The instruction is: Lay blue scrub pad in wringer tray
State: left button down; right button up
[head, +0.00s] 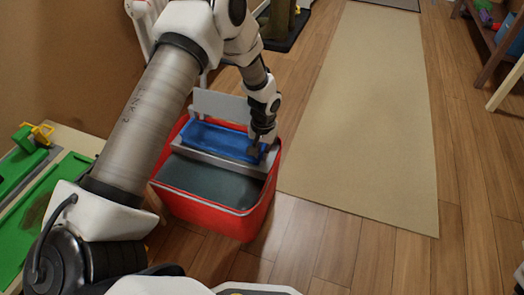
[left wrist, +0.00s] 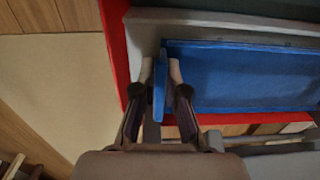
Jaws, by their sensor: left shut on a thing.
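In the left wrist view, my left gripper (left wrist: 167,75) is shut on an upright blue edge of the pad, with a finger on each side. My fingertips partly hide the held edge, and I cannot tell whether the pad rests fully on the tray. My right gripper is not in view.
The red bucket (head: 209,215) stands on the wooden floor with dark grey content in its near half. A beige mat (head: 375,115) lies to the right. A table with green items (head: 50,205) is at the left. Open floor (head: 340,250) lies in front.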

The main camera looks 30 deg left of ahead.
pick_arm(q)
jog(key=shift+f, duration=0.25)
jog(key=c, duration=1.2)
grip_release()
jog(key=shift+o, duration=0.2)
notch_tip(320, 180, up, 12)
jog(key=shift+d, duration=0.2)
